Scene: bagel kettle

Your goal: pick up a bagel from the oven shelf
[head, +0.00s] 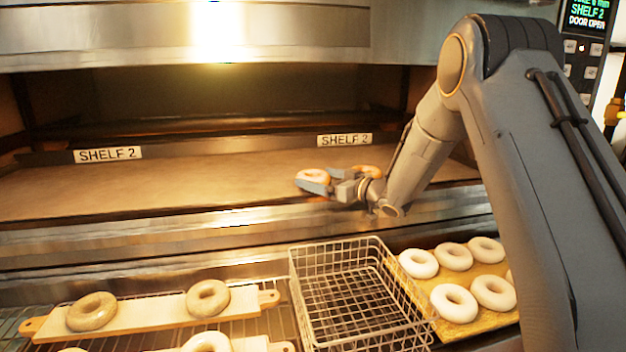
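The oven shelf (180,183), a wide tan deck marked by SHELF 2 labels, lies behind the open oven mouth. My gripper (322,182) reaches over the right half of the shelf, near its front edge, pointing left. A golden-rimmed bagel (313,174) is at the fingertips, with a finger in front of its lower part. A second bagel (369,170) is just behind the gripper and partly hidden by it. The gripper is small in view. I cannot tell whether the fingers are closed on the first bagel or only beside it.
An empty wire basket (300,290) stands below the oven front. A wooden board (150,308) with two bagels lies left of it, and a tray (485,322) of several pale bagels lies right. The shelf's left half is clear. A control panel (588,30) reads DOOR OPEN.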

